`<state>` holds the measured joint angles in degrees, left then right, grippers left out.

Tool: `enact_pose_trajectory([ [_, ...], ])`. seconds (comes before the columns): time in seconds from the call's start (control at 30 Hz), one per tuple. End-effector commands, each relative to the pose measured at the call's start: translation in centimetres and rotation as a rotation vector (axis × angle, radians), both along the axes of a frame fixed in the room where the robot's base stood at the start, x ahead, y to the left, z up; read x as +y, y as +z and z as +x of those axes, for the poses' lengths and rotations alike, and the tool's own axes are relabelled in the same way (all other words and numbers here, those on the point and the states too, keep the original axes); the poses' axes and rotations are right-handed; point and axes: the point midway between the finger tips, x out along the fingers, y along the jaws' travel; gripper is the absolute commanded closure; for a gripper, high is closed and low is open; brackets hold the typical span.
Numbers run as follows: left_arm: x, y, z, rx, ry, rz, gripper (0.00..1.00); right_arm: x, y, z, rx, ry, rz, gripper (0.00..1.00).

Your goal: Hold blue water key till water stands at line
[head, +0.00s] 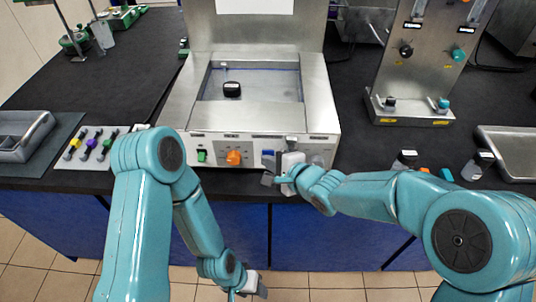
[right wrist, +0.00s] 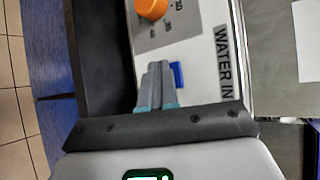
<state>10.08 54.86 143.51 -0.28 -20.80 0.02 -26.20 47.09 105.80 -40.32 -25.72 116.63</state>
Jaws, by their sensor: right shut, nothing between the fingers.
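The steel bath (head: 303,110) stands at the middle of the bench. Its basin has a grey-blue floor and a small black object in it; I cannot make out a water level or line. The blue water key (right wrist: 177,75) is on the front panel beside the label "WATER IN" (right wrist: 224,60). In the head view the key (head: 267,154) is partly hidden by my right gripper. My right gripper (head: 268,180) is shut and empty in front of the key; in the wrist view its fingertips (right wrist: 155,70) are just left of it. My left gripper (head: 262,292) hangs low before the bench.
An orange knob (head: 234,158) and a green switch (head: 202,155) sit left of the key. A steel stand with knobs (head: 408,110) is at the right, small bottles (head: 478,165) in front. A rack of coloured items (head: 92,147) and a grey tray (head: 22,136) lie left.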

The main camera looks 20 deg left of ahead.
Motion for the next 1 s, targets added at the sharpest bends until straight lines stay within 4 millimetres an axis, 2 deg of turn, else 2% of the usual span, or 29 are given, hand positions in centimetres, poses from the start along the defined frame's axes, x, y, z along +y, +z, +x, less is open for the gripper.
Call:
enact_pose_trajectory([
  [0.67,0.0,0.0,0.0,0.000,0.000,0.000,0.47,0.0,0.0,0.0,-0.001,0.000,0.001,1.00],
  [1.0,0.0,-0.7,0.0,0.000,0.000,0.000,0.47,-0.4,-0.1,-1.4,0.000,0.000,0.000,1.00],
])
